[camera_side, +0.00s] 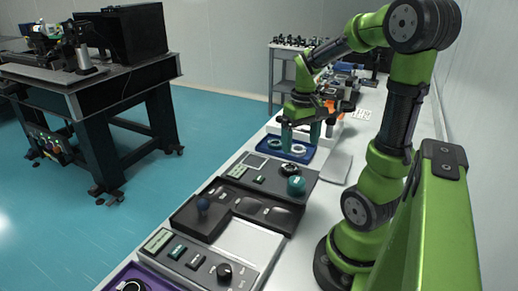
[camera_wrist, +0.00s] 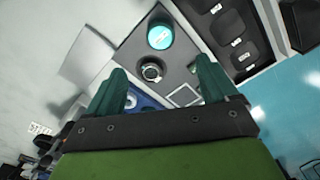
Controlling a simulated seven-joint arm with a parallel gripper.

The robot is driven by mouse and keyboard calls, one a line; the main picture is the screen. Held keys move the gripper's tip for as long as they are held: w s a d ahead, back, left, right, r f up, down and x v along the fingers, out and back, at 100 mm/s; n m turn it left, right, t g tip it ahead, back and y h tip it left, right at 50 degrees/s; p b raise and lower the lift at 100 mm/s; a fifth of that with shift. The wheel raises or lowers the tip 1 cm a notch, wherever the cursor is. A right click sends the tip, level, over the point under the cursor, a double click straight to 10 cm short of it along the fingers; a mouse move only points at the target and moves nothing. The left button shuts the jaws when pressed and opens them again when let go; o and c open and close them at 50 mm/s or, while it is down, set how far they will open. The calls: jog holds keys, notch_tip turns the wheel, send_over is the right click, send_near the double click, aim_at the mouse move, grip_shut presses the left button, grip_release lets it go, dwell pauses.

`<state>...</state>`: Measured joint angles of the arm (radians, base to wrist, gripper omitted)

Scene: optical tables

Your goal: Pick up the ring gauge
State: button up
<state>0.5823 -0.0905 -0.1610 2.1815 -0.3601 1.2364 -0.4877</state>
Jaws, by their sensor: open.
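A pale ring (camera_side: 298,149), which looks like the ring gauge, lies in the blue tray (camera_side: 273,142). My gripper (camera_side: 301,146) is above this tray, its two teal fingers apart with nothing held between them. In the wrist view my gripper (camera_wrist: 161,68) shows open, and part of the blue tray (camera_wrist: 143,100) shows between the fingers; the ring there is mostly hidden. I cannot read any label on either ring.
A teal round piece (camera_side: 296,186) stands on the grey panel (camera_side: 262,190); it also shows in the wrist view (camera_wrist: 160,36). A dark compartment tray (camera_side: 232,222) is nearer the camera. A flat grey plate (camera_side: 336,168) lies right of the panel. Equipment stands behind my gripper.

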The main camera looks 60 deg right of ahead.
aim_at(297, 180)
notch_tip(297, 180, down, 14)
jog(key=shift+f, duration=0.15)
jog(key=c, duration=1.3)
